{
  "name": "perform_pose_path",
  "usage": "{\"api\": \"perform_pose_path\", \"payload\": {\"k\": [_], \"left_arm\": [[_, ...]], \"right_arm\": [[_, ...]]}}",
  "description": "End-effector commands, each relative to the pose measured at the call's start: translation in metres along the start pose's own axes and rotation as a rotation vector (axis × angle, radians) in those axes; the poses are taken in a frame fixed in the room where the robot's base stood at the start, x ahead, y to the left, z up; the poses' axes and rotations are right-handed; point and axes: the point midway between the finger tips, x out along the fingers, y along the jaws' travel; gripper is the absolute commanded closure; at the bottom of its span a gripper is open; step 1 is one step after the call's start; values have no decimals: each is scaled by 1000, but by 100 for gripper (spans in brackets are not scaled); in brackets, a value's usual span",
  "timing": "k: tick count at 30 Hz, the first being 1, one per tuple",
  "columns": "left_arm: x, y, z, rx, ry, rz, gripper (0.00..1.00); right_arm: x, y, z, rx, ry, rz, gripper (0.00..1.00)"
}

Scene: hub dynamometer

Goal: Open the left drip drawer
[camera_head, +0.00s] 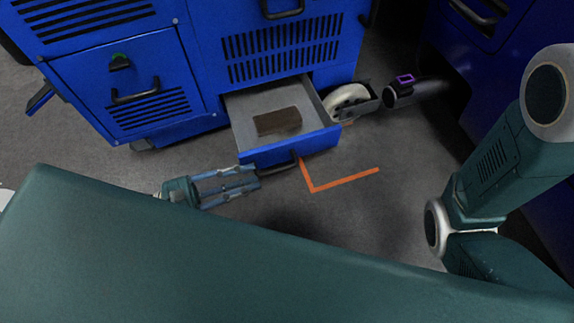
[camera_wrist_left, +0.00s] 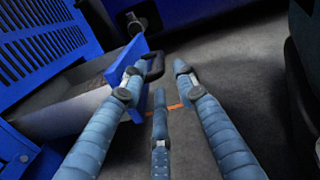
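The drip drawer stands pulled out at the bottom of the blue cabinet, its blue front (camera_head: 305,147) facing me and a brown patch (camera_head: 277,121) on its grey floor. Its dark handle (camera_head: 292,163) sticks out from the front. The drawer front (camera_wrist_left: 142,100) and handle (camera_wrist_left: 155,65) also show in the left wrist view. My left gripper (camera_head: 256,179) is low by the drawer front, left of the handle. Its fingers (camera_wrist_left: 158,78) are spread, with the handle showing between the tips; I cannot tell whether they touch it. My right gripper is out of view.
A caster wheel (camera_head: 348,101) and a dark cylinder with a purple clip (camera_head: 405,79) lie right of the drawer. An orange corner line (camera_head: 340,183) marks the floor. Another dark blue cabinet (camera_head: 480,45) stands at right.

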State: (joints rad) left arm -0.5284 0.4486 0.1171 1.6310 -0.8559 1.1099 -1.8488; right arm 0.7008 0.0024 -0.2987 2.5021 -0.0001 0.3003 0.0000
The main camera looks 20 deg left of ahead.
Motion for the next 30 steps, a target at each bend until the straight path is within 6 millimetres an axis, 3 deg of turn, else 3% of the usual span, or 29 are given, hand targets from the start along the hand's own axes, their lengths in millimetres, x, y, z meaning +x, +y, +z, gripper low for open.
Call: {"api": "perform_pose_path", "payload": {"k": [6, 12, 18, 26, 30], "left_arm": [[44, 0, -3, 3, -4, -3, 71], [74, 0, -2, 1, -3, -3, 71], [87, 0, 0, 0, -2, -1, 71], [88, 0, 0, -1, -1, -1, 71], [87, 0, 0, -1, -1, -1, 98]], "right_arm": [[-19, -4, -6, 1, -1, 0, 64], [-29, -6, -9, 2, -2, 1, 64], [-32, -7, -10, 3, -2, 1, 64], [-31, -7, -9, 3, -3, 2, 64], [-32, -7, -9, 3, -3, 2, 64]]}}
